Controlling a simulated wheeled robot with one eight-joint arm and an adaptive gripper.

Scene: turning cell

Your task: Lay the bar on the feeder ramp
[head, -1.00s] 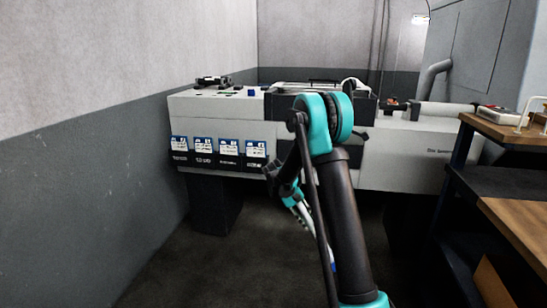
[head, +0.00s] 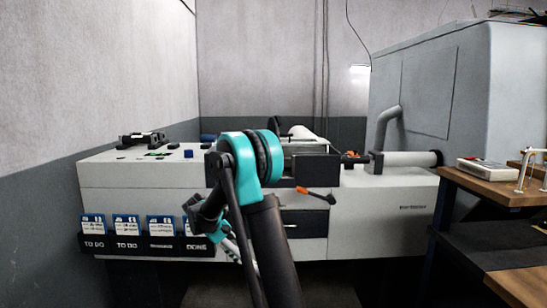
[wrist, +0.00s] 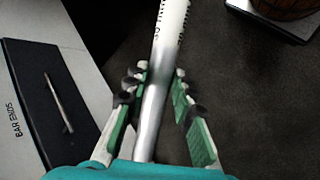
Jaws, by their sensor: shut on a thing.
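In the wrist view my gripper (wrist: 160,92) is shut on a slim metal bar (wrist: 150,125). The bar runs lengthwise between the green-padded fingers. Its far part is white with dark printed lettering and runs out of the top of the picture. In the head view my arm hides much of the gripper, which hangs low in front of the machine; I cannot make out the bar clearly there. I cannot tell for sure which part is the feeder ramp. A light grey machine (head: 375,215) stands ahead, with a horizontal grey tube (head: 412,159) at its right.
A row of labelled card holders (head: 138,243) fronts the machine's left. A wooden-topped bench (head: 490,188) stands at the right. A big grey cabinet (head: 435,95) stands behind.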

